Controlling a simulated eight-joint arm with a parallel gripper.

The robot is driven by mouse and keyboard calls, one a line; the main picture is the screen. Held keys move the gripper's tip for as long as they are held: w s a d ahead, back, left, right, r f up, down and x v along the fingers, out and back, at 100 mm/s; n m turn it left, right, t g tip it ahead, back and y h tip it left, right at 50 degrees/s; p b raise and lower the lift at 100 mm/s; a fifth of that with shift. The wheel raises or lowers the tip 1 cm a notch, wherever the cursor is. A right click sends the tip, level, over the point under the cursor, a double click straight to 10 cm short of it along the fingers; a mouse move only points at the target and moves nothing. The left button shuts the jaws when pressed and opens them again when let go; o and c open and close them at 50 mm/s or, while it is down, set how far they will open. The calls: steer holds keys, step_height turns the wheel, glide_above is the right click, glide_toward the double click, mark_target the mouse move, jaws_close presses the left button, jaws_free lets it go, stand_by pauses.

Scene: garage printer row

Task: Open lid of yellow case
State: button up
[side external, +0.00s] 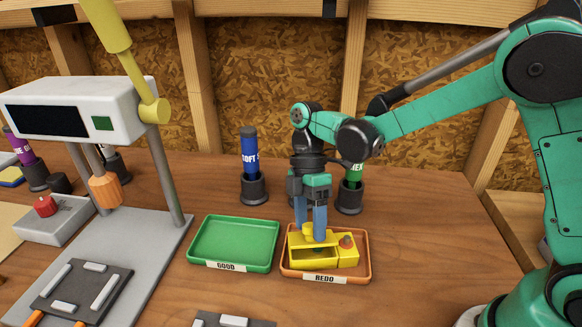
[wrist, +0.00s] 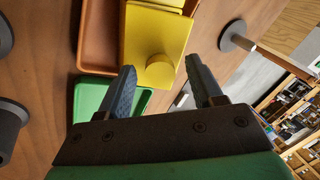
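The yellow case (side external: 348,258) sits in the orange tray labelled REDO (side external: 367,270). A flat yellow top with a round yellow knob (side external: 308,231) lies over its left part, and a dark recess shows at the front. I cannot tell whether the lid is raised. My gripper (side external: 311,226) points down over the case with blue fingers beside the yellow knob. In the wrist view, my gripper (wrist: 163,88) is open, with the yellow knob (wrist: 160,71) between and just beyond the fingertips; contact is not visible.
A green tray labelled GOOD (side external: 233,218) stands empty just left of the orange tray. Dark holders with a blue tube (side external: 249,150) and a green tube (side external: 354,174) stand behind. A grey printer-like machine (side external: 85,110) stands at left. The wood table right of the tray is clear.

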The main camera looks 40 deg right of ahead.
steer(key=v, duration=0.5)
steer(key=shift+w+r, duration=0.15)
steer(key=shift+r, duration=0.15)
stand_by(0.4)
